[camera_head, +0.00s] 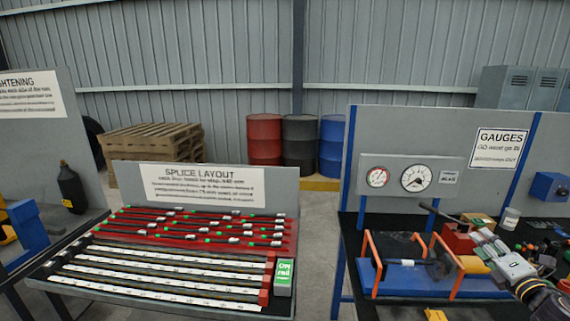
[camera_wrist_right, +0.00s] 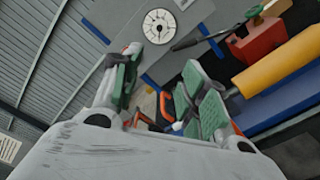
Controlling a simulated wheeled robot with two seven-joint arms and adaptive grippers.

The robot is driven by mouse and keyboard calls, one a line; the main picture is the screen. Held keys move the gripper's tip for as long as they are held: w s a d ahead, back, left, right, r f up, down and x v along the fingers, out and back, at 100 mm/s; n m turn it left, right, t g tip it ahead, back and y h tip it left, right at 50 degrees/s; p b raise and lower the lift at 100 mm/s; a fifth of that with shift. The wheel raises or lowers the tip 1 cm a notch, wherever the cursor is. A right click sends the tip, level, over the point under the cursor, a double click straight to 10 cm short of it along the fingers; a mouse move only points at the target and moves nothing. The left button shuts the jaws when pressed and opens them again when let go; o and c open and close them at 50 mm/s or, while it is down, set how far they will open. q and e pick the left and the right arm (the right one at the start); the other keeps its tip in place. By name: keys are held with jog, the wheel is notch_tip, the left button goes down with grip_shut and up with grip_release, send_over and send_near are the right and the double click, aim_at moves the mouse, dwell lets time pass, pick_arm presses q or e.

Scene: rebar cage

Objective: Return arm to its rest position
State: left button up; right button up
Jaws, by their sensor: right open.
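My right gripper (camera_head: 486,242) is at the right of the head view, above the right-hand bench. Its arm comes in from the lower right corner. In the right wrist view the two fingers with green pads (camera_wrist_right: 165,95) stand apart with nothing held between them. Behind them show a dial gauge (camera_wrist_right: 159,26), a red block (camera_wrist_right: 258,40) and a yellow cylinder (camera_wrist_right: 280,62). My left gripper does not show in either view.
The right bench holds a blue rig with orange frames (camera_head: 372,265), the red block (camera_head: 458,240) and a gauge panel (camera_head: 408,176). The left table carries a splice layout board (camera_head: 200,185) with rods and a green box (camera_head: 284,277). Open floor (camera_head: 318,225) lies between them.

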jog(key=s+d+f+m+g+h, duration=0.3)
jog(key=d+f+m, duration=0.6)
jog(key=d+f, duration=0.35)
jog(key=s+d+f+m+g+h, duration=0.1)
jog(key=s+d+f+m+g, duration=0.1)
jog(key=s+d+f, duration=0.35)
jog(key=s+d+f+m+g+h, duration=0.1)
jog(key=s+d+f+m+g, duration=0.15)
jog(key=f, duration=0.65)
jog(key=s+f+m+g, duration=0.5)
jog(key=s+f+g, duration=0.1)
jog(key=s+f, duration=2.1)
jog(key=s+a+f+m+g+y, duration=0.1)
jog(key=s+a+f+g+y, duration=0.1)
jog(key=s+a+f, duration=0.9)
jog(key=s+a+f+m+g+y, duration=0.1)
jog(key=s+a+f+g+y, duration=0.1)
jog(key=s+a+f, duration=0.9)
jog(key=w+a+f+y, duration=0.1)
jog(key=w+a+f, duration=0.1)
jog(key=a, duration=1.5)
jog(key=w+a+f+y, duration=0.1)
jog(key=w+a, duration=0.8)
jog(key=a, duration=0.2)
jog(key=shift+a+y, duration=0.2)
jog(key=shift+y, duration=0.2)
